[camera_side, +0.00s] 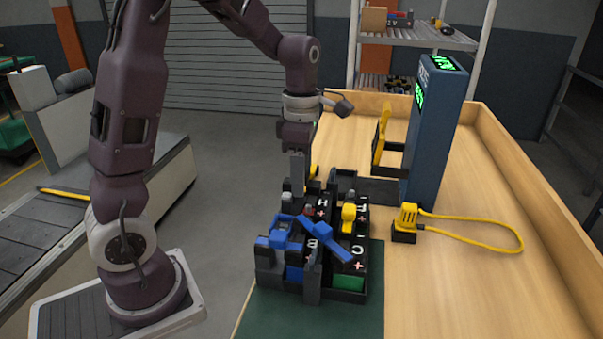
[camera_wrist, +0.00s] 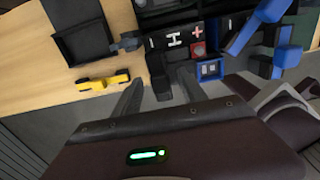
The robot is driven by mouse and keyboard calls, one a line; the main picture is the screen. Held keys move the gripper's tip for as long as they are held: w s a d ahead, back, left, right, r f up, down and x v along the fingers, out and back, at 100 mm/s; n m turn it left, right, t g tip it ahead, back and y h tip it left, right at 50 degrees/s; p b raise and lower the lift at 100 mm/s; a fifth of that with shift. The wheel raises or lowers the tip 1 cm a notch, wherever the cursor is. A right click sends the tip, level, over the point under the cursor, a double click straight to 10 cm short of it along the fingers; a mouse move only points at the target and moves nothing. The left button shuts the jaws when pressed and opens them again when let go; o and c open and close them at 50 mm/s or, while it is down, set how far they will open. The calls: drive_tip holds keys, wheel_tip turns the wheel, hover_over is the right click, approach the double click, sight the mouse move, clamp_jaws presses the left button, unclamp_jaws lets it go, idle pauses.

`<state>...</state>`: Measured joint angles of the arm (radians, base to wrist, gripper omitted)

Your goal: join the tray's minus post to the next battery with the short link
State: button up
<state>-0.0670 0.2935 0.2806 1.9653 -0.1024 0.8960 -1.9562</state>
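The black tray (camera_side: 350,297) holds several batteries with white letters and red plus signs, among them the H battery (camera_wrist: 174,40). A black post block (camera_wrist: 158,78) stands at the tray's edge beside the H battery. My gripper (camera_side: 297,190) points down at the tray's back left; in the wrist view its fingers (camera_wrist: 158,88) are apart, with the post block showing between them. I cannot tell whether they touch it. A short yellow bar-shaped piece (camera_wrist: 103,82) lies on the table, partly hidden behind my gripper in the side view (camera_side: 314,170). Blue link pieces (camera_side: 305,230) lie across the batteries.
A yellow link end (camera_side: 348,215) sits on the T battery. A blue tower (camera_side: 436,130) with green displays and a yellow clamp (camera_side: 381,135) stands behind. A yellow cable (camera_side: 480,220) with a plug (camera_side: 407,222) lies right. An open black bin (camera_wrist: 82,42) sits nearby.

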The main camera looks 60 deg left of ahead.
wheel_tip(320, 180, up, 7)
drive_tip(key=shift+f, duration=0.1)
drive_tip(key=shift+r, duration=0.2)
drive_tip(key=shift+s+d+r, duration=0.1)
drive_tip(key=s+d+r+m+t, duration=0.1)
drive_tip(key=s+d+m, duration=0.3)
drive_tip(key=s+m, duration=0.5)
drive_tip(key=s+d+m+t, duration=0.4)
drive_tip(key=s+m, duration=0.5)
drive_tip(key=m, duration=0.9)
drive_tip(key=shift+s+d+r+t, duration=0.15)
drive_tip(key=shift+d+r+t, duration=0.2)
drive_tip(key=shift+d, duration=0.45)
